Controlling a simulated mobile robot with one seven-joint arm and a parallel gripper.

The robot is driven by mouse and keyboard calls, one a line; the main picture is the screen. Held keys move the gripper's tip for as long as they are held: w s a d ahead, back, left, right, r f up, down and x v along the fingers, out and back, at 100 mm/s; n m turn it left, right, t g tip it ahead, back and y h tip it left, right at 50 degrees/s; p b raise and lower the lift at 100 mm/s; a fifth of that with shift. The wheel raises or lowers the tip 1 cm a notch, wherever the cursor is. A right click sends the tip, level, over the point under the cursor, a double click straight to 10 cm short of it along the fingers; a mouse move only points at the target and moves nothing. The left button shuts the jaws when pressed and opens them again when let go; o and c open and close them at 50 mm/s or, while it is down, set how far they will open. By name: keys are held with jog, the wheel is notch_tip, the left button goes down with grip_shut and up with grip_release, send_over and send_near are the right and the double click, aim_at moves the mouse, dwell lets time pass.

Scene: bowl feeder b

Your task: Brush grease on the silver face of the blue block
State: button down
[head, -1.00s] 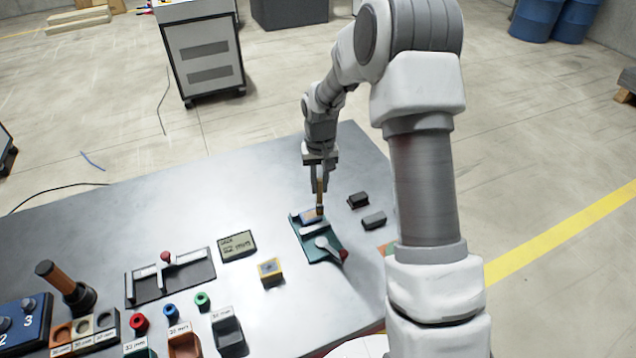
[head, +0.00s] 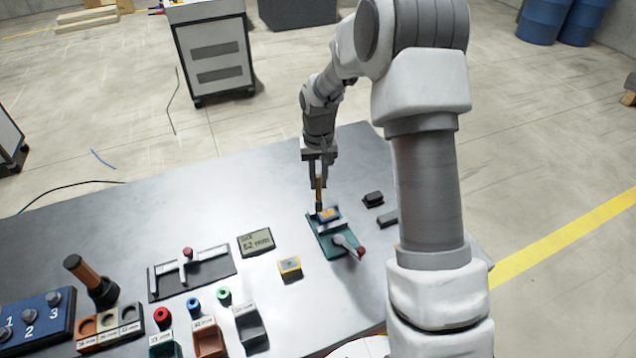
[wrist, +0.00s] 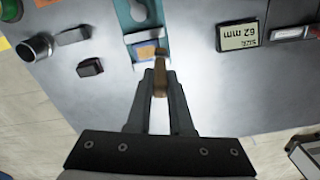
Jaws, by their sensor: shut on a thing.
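My gripper (head: 318,184) points down and is shut on a brush (head: 319,197) with a tan handle; the brush also shows in the wrist view (wrist: 160,76). The blue block (head: 334,212) sits in a teal clamp fixture (head: 325,242). I cannot tell whether the bristles touch the face.
The fixture's red-knobbed lever (head: 350,246) points toward the front right. Two dark blocks (head: 373,199) lie right of it. A yellow-sided box (head: 290,267), a "62 mm" display (head: 255,242) and a measuring slide (head: 192,270) stand left. Bins line the front.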

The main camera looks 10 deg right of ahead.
jog(key=shift+r+p, duration=1.2)
jog(key=shift+r, duration=1.15)
